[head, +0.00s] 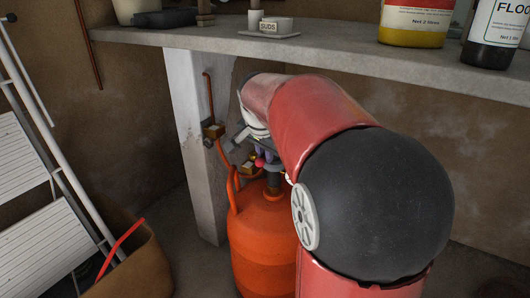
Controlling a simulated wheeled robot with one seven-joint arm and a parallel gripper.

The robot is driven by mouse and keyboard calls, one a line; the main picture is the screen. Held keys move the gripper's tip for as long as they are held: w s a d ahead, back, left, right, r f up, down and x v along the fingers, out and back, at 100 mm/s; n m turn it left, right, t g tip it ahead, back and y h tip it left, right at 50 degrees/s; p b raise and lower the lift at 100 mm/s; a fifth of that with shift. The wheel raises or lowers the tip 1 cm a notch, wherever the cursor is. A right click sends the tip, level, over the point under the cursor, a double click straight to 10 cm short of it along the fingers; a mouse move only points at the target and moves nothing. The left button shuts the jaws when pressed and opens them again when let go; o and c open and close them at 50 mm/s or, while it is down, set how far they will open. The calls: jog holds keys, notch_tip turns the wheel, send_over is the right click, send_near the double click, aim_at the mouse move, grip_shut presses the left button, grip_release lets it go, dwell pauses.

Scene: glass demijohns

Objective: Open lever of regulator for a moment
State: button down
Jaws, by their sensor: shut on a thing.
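An orange gas cylinder (262,240) stands on the floor under the shelf, partly hidden by my red and black arm. The regulator (250,166) sits on top of the cylinder, with an orange hose at its left. A small reddish piece, seemingly the regulator's lever (260,162), shows at the fingertips. My gripper (264,156) reaches down to the regulator from above and is shut on this piece. My wrist and arm hide most of the regulator, and the lever's angle cannot be made out.
A grey shelf (330,48) with bottles and a soap dish (276,26) is above my arm. A white folding ladder (45,190) and a brown bin (140,265) stand at the left.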

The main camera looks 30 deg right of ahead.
jog(key=shift+s, duration=0.1)
jog(key=shift+s+d+n+t+y+b, duration=0.15)
jog(key=shift+s+d+n+y, duration=0.45)
jog(key=shift+n, duration=1.1)
jog(key=shift+s+d+n+t+y+b, duration=0.15)
jog(key=shift+d+n+y, duration=0.7)
jog(key=shift+n, duration=0.85)
jog(key=shift+s+d+n+t+y+b, duration=0.1)
jog(key=shift+s+d+n+y, duration=0.5)
jog(key=shift+n, duration=1.1)
jog(key=shift+w+d, duration=0.2)
jog(key=c, duration=1.4)
grip_release()
jog(key=shift+c, duration=0.2)
